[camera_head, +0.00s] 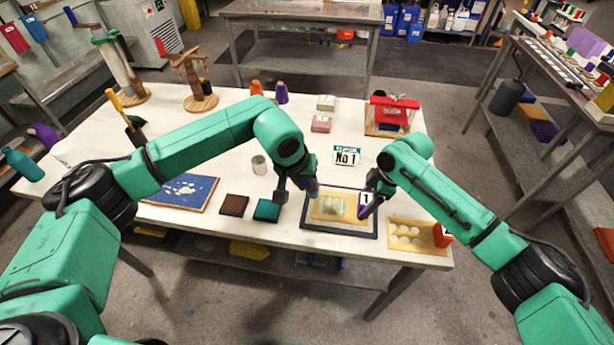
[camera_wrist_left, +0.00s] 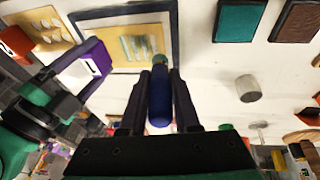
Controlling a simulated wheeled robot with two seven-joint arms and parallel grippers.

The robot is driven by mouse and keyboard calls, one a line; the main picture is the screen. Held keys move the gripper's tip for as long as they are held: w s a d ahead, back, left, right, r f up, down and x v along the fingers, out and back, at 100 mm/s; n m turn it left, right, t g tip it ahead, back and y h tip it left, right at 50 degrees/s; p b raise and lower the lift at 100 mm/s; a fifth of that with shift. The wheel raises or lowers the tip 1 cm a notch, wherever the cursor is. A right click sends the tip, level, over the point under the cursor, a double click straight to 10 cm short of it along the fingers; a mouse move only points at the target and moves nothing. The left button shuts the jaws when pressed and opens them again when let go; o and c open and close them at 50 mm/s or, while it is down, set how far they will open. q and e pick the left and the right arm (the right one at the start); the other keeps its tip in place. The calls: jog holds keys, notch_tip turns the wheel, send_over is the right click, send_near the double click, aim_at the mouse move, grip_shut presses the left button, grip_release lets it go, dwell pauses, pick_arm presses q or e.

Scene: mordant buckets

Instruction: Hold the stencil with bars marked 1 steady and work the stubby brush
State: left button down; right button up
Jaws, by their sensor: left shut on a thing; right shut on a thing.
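The stencil (camera_head: 328,206), a tan plate with pale bars, lies inside a dark-framed board (camera_head: 306,222) at the table's front; it also shows in the left wrist view (camera_wrist_left: 105,47). A white-and-purple tab marked 1 (camera_head: 366,198) stands at its right edge. My right gripper (camera_head: 369,200) is shut on this tab; it also shows in the left wrist view. My left gripper (camera_head: 303,194) is shut on the blue handle of the stubby brush (camera_wrist_left: 159,98), left of the stencil's bars. The brush's far end is mostly hidden, so I cannot tell whether it touches the stencil.
A brown pad (camera_head: 234,205) and a teal pad (camera_head: 267,210) lie left of the board. A tan plate with round holes (camera_head: 412,246) and an orange block (camera_head: 442,236) are at right. A No 1 sign (camera_head: 346,157) stands behind.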

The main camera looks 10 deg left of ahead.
pick_arm(q)
jog(key=shift+f, duration=1.6)
jog(key=shift+d+f, duration=0.55)
jog(key=shift+d, duration=4.3)
jog(key=shift+a, duration=4.7)
jog(key=shift+w+a, duration=0.1)
jog(key=shift+a, duration=0.1)
jog(key=shift+w+d, duration=0.2)
jog(key=shift+w, duration=0.45)
jog(key=shift+d, duration=4.6)
jog(key=shift+a, duration=4.6)
jog(key=shift+a+r, duration=0.15)
jog(key=shift+a, duration=0.05)
jog(key=shift+r, duration=3.9)
jog(key=shift+f, duration=0.1)
